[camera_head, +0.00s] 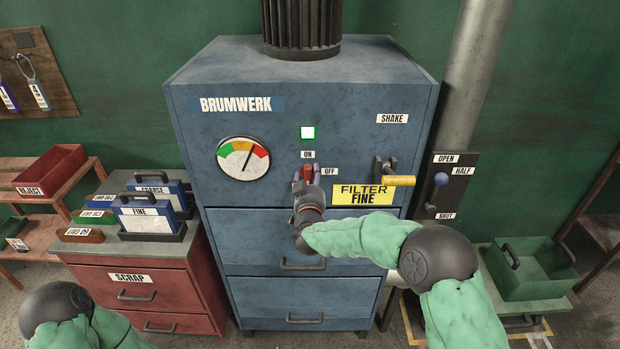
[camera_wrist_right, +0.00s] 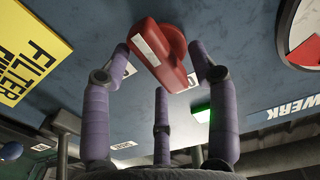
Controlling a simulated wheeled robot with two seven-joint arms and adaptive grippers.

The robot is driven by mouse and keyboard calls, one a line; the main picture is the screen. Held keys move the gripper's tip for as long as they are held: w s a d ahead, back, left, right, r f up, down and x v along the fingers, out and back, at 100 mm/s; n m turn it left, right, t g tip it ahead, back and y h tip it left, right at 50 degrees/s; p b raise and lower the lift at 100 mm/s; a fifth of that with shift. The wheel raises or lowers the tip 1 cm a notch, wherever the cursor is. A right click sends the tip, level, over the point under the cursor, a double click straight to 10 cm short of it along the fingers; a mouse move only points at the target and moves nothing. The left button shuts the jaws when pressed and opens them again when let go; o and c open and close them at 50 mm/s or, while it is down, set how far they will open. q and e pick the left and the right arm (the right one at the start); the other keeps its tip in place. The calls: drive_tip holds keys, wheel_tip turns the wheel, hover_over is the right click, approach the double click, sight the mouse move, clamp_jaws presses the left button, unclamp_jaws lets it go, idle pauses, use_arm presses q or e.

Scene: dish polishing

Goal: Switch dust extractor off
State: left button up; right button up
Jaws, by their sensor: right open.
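The dust extractor is a blue cabinet (camera_head: 290,85) marked BRUMWERK. Its red switch (camera_head: 308,172) sits on the front, below the ON label (camera_head: 308,154) and left of the OFF label (camera_head: 330,171). In the head view the switch looks upright, toward ON. The green lamp (camera_head: 307,132) above it is lit. My right gripper (camera_head: 307,186) is at the switch. In the right wrist view the red switch (camera_wrist_right: 162,55) lies between the open fingers (camera_wrist_right: 160,60); contact is unclear. My left arm shows at the lower left; its gripper is out of view.
A gauge (camera_head: 243,158) has its needle right of upright, near the red. A yellow shake handle (camera_head: 398,180) and FILTER FINE sign (camera_head: 362,194) are right of the switch. A blue-knobbed lever (camera_head: 441,179) is on the pipe. Red SCRAP drawers (camera_head: 140,280) stand left, a green bin (camera_head: 530,270) right.

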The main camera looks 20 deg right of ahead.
drive_tip(key=shift+w, duration=0.15)
drive_tip(key=c, duration=1.1)
drive_tip(key=shift+c, duration=0.2)
